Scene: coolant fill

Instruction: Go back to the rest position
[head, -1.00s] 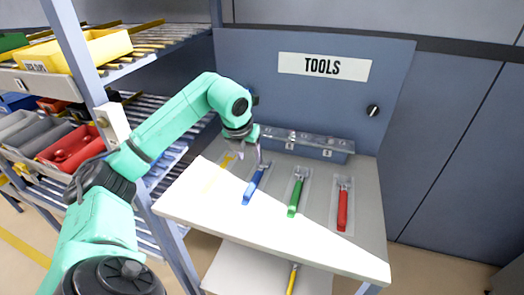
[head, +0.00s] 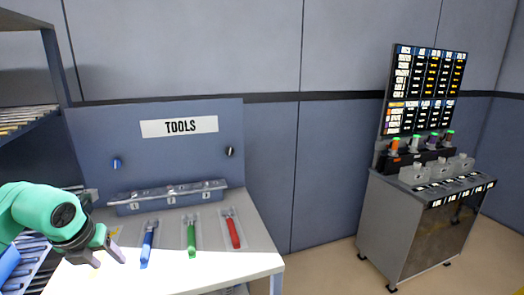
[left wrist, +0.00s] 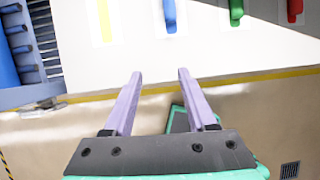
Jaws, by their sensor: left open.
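My left gripper (head: 107,257) is open and empty at the left end of the tool table (head: 225,265). In the left wrist view its two pale jaws (left wrist: 160,73) are spread with nothing between them, short of the table's edge. A blue-handled tool (head: 147,248), a green-handled tool (head: 191,240) and a red-handled tool (head: 232,230) lie in a row on the table, apart from the gripper. Their handle ends show at the top of the left wrist view. My right gripper is not in view.
A TOOLS panel (head: 220,150) and a numbered holder (head: 165,197) stand behind the tools. A shelf rack (head: 56,60) is at the left. A grey cabinet (head: 400,232) with several coloured-topped items and a display board (head: 425,90) stands right. Floor between is clear.

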